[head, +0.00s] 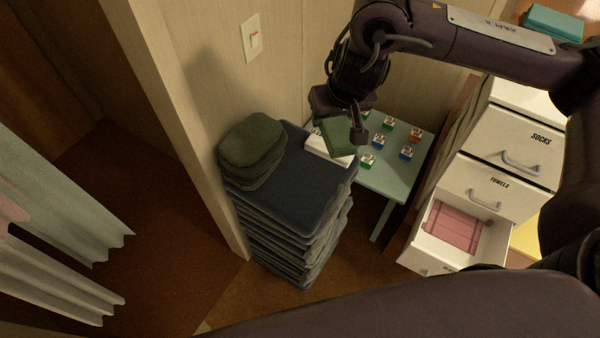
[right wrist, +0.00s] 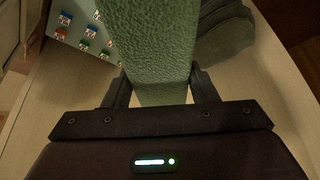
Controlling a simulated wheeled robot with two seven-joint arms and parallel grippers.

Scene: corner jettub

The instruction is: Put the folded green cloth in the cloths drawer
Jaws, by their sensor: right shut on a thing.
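My left gripper is not in view.
A pale green table (head: 388,180) holds several small labelled blocks. The TOWELS drawer (head: 478,190) is above the open one.

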